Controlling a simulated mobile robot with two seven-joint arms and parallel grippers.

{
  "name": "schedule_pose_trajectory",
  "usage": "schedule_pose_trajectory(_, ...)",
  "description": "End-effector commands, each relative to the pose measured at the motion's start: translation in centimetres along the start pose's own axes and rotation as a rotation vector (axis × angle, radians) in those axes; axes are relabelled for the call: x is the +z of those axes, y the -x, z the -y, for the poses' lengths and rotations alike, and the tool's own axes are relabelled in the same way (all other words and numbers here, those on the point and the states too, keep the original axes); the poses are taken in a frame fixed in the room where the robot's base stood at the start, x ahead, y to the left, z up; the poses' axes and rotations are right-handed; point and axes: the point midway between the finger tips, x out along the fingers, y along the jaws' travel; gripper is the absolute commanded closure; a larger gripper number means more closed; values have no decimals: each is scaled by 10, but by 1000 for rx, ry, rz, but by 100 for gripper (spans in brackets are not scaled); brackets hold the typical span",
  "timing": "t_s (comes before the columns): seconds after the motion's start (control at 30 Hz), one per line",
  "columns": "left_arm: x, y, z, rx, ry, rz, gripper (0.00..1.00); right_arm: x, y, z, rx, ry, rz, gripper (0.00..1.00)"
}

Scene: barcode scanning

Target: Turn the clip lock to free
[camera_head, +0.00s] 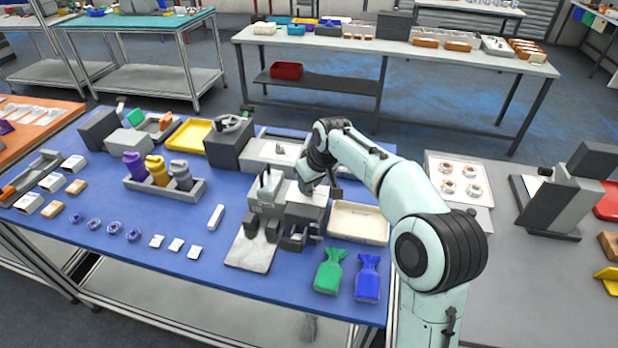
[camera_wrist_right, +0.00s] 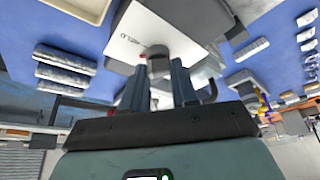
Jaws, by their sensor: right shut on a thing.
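The grey clip machine (camera_head: 305,212) stands near the front of the blue table, with a pale top plate that also shows in the right wrist view (camera_wrist_right: 128,22). A small dark grey knob, which looks like the clip lock (camera_wrist_right: 158,64), sits at the plate's edge beside a small red mark and printed lettering too blurred to read. My right gripper (camera_wrist_right: 159,72) is shut on this knob, one finger on each side. In the head view my right gripper (camera_head: 318,186) is over the machine, and my own wrist hides the knob. My left gripper is not in view.
A beige tray (camera_head: 358,222) is right of the machine. A green bag (camera_head: 328,272) and a blue bag (camera_head: 367,279) lie in front. A white stick (camera_head: 216,217) and a bottle rack (camera_head: 166,190) are to the left.

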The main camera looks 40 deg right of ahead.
Motion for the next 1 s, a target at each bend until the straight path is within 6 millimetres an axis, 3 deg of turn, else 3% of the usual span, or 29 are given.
schedule_pose_trajectory(0.6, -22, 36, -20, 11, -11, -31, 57, -3, 1, -4, -207, 499, -1, 100)
schedule_pose_trajectory(1.0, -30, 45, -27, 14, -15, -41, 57, -2, 0, -5, -273, 664, 0, 100)
